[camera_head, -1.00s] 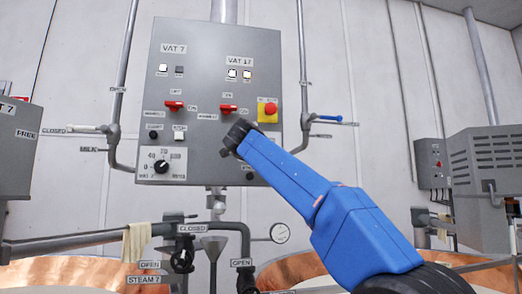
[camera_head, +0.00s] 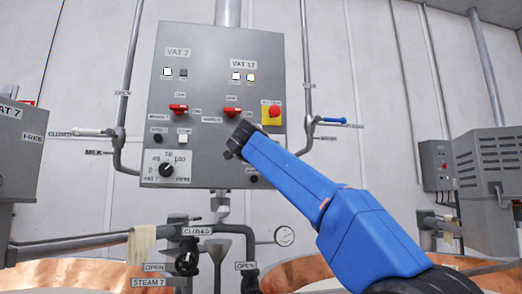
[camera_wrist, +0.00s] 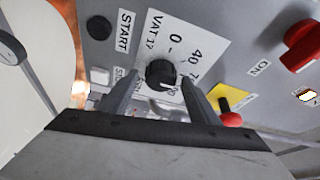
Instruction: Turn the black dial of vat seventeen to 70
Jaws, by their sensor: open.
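The grey control panel (camera_head: 215,130) has a VAT 7 side on the left and a VAT 17 side on the right. In the wrist view the black dial of vat seventeen (camera_wrist: 161,74) sits on a white scale plate (camera_wrist: 192,45) marked VAT 17, 0, 40 and partly hidden higher numbers. A white mark shows at the dial's lower edge; its exact reading cannot be told. My gripper (camera_wrist: 159,80) is open, with one finger on each side of the dial; contact cannot be told. In the head view my gripper (camera_head: 238,140) hides this dial.
The vat 7 dial (camera_head: 166,170) is to the left on the same panel. A red emergency button on yellow (camera_head: 273,112) and a red switch (camera_head: 232,112) are close by. Pipes with valves (camera_head: 190,245) run below the panel.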

